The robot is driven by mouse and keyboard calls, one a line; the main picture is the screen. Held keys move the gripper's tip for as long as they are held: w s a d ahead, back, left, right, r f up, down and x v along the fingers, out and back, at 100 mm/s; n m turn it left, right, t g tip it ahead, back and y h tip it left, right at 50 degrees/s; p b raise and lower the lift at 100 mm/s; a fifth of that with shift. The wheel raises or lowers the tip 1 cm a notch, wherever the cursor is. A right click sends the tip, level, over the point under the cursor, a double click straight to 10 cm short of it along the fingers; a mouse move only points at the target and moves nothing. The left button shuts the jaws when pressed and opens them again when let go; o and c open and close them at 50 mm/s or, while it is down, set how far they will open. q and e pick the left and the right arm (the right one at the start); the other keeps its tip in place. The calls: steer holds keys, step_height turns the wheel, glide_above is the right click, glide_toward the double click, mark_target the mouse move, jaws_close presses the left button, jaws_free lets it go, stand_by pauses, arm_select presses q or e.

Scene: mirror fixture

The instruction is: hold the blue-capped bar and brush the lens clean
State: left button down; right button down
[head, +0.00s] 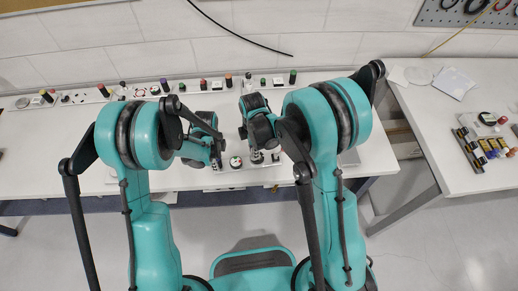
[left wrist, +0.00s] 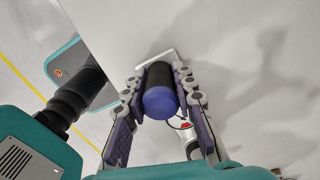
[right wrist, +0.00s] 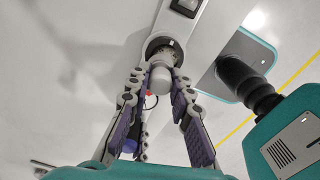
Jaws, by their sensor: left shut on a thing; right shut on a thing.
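The blue-capped bar (left wrist: 160,101) is a dark cylinder with a blue end, seen nearly end-on in the left wrist view. My left gripper (left wrist: 158,88) is shut on it, one finger on each side. Its blue end also shows behind a finger in the right wrist view (right wrist: 130,146). My right gripper (right wrist: 161,86) is shut on a pale, rounded cylindrical piece (right wrist: 161,79) below a dark ring. I cannot tell whether this piece is the brush. In the head view both grippers are close together over the bench's front, their fingers largely hidden. I cannot make out the lens for sure.
A white bench (head: 60,165) lies below my arms. A round red-and-white part (head: 236,161) is between the grippers. A side table (head: 425,115) stands right.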

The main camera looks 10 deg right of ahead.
steer(key=shift+a, duration=0.45)
steer(key=shift+r, duration=4.05)
steer(key=shift+d+f, duration=0.1)
steer(key=shift+f, duration=0.05)
steer(key=shift+f, duration=3.65)
steer(key=shift+d+f, duration=0.15)
steer(key=shift+d, duration=0.35)
steer(key=shift+d+f, duration=0.15)
steer(key=shift+d, duration=1.3)
steer(key=shift+a, duration=2)
steer(key=shift+r, duration=4.05)
steer(key=shift+d, duration=0.1)
